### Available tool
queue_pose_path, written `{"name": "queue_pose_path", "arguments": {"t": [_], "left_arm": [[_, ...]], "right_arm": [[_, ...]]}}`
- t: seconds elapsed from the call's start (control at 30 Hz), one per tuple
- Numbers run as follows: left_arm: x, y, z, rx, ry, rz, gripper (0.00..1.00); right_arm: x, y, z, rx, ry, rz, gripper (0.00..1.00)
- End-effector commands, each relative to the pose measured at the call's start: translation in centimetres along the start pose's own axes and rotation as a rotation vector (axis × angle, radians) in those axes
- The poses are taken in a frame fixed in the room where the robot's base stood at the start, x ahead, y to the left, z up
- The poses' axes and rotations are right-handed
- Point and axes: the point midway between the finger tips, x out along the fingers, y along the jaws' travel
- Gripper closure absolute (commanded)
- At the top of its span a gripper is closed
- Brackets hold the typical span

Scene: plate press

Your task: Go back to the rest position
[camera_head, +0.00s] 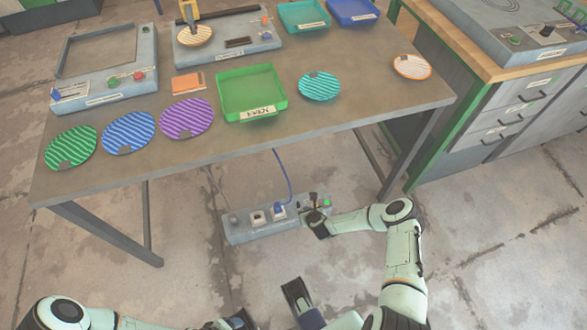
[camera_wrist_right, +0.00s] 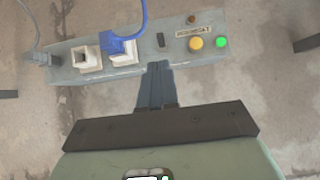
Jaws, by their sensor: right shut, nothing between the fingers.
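My right gripper (camera_head: 316,216) is low over the floor at the right end of a grey power strip (camera_head: 240,224). In the right wrist view its fingers (camera_wrist_right: 157,70) are together and empty, with their tips over the front edge of the strip (camera_wrist_right: 160,66).
A table (camera_head: 330,123) stands beyond the strip, with several striped plates, a green tray (camera_head: 250,93) and grey machines (camera_head: 105,92) on it. Its legs flank the strip. A blue cable (camera_head: 283,180) runs up to the table. A drawer cabinet (camera_head: 480,135) stands right.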

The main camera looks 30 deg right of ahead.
Motion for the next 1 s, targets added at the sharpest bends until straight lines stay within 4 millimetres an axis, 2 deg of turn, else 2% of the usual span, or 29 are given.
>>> {"name": "queue_pose_path", "arguments": {"t": [0.23,0.37,0.47,0.5,0.63,0.7,0.8,0.9,1.0], "left_arm": [[-0.1,0.0,-0.1,0.0,0.002,0.0,0.33],[-1.4,0.4,0.3,0.001,-0.004,0.0,0.33],[-3.2,0.9,0.7,0.001,-0.015,-0.001,0.33],[-4.1,1.1,0.9,0.001,-0.021,-0.001,0.33],[-6.7,1.8,1.7,0.002,-0.046,-0.004,0.33],[-8.0,2.2,2.0,0.002,-0.059,-0.005,0.33],[-9.9,2.9,2.2,0.003,-0.073,-0.006,0.33],[-11.4,3.5,2.4,0.004,-0.088,-0.007,0.33],[-12.6,3.9,2.3,0.005,-0.096,-0.007,0.33]], "right_arm": [[-0.2,0.4,0.1,-0.019,0.001,0.009,1.0],[-2.5,3.7,0.5,-0.213,0.014,0.089,1.0],[-6.7,8.3,0.2,-0.554,0.027,0.222,1.0],[-9.0,10.2,-0.2,-0.729,0.028,0.291,1.0],[-16.9,14.2,-2.5,-1.307,0.003,0.517,1.0],[-21.4,14.9,-3.8,-1.602,-0.027,0.641,1.0],[-27.6,14.7,-5.1,-1.981,-0.092,0.819,1.0],[-32.9,13.8,-5.8,-2.276,-0.171,0.98,1.0],[-36.8,12.7,-6.1,-2.475,-0.248,1.107,1.0]]}}
